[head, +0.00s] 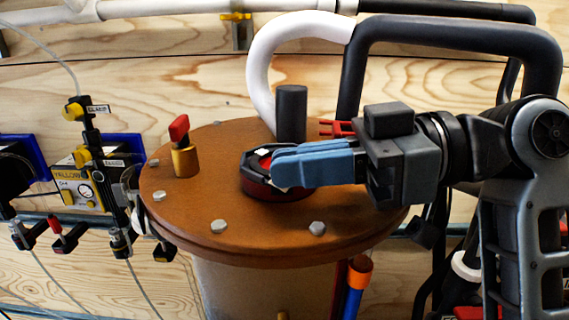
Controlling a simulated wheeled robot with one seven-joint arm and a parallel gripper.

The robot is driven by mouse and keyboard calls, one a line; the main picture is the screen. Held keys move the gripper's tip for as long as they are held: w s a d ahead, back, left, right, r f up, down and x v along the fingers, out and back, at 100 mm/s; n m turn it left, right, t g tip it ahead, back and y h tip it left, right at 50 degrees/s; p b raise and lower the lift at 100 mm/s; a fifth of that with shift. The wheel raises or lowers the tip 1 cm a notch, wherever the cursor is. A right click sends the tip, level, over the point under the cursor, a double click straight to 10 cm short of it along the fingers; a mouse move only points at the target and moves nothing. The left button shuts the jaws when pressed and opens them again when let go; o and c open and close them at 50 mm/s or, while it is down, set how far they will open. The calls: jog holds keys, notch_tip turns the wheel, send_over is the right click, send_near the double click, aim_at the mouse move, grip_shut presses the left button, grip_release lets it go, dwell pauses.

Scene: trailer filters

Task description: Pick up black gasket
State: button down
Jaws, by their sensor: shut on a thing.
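The black gasket (258,180) is a dark angular ring at the middle of a round brown lid, with red showing inside and below it. My gripper (277,170) reaches in from the right with blue fingers and is shut on the gasket's near right side. The fingers hide the right part of the gasket. I cannot tell whether the gasket touches the red part beneath it or is slightly raised.
The brown lid (180,215) carries several hex bolts, a brass fitting with a red cap (184,150) and a dark upright cylinder (292,113) just behind the gripper. White and black pipes (455,35) arch behind. Gauges and thin hoses hang at the left.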

jog(key=shift+r, duration=0.1)
jog(key=shift+r, duration=0.55)
jog(key=s+d+r+b, duration=0.2)
jog(key=d+r, duration=0.7)
jog(key=d, duration=0.2)
jog(key=shift+s+d+r+b, duration=0.15)
jog(key=shift+d+r+b, duration=0.1)
jog(key=shift+r+b, duration=0.1)
